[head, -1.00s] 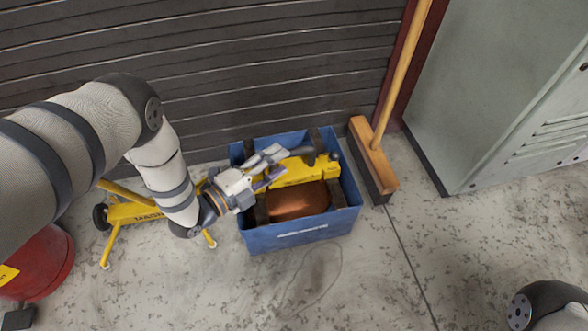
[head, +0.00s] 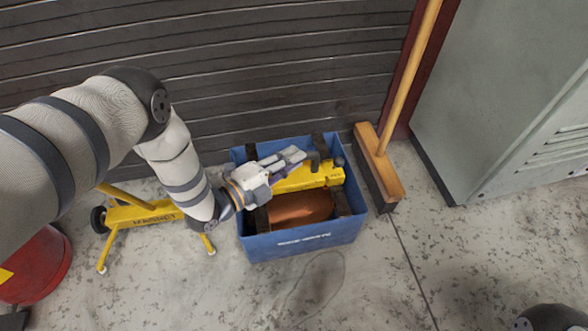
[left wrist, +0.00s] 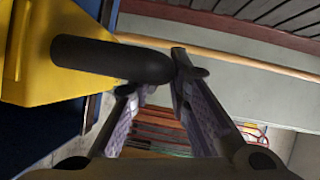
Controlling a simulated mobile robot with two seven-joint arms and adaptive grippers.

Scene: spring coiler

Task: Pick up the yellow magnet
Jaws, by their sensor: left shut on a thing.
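The yellow magnet (head: 318,177) lies in a blue bin (head: 303,244) on the floor, above a copper-coloured rounded thing. It has a black cylindrical handle, seen up close in the left wrist view (left wrist: 105,58) beside part of its yellow body (left wrist: 28,50). My left gripper (head: 298,156) reaches in over the bin from the left and is shut on the magnet's handle. In the left wrist view its fingers (left wrist: 158,78) lie around the handle's rounded end. The magnet still appears low in the bin; I cannot tell whether it is lifted. My right gripper is out of view.
The copper-coloured thing (head: 300,210) fills the bin's front. A broom with a wooden head (head: 380,165) stands right of the bin, near a grey cabinet (head: 500,100). A yellow-legged stand (head: 140,213) and a red drum (head: 38,265) are at left. Front floor is clear.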

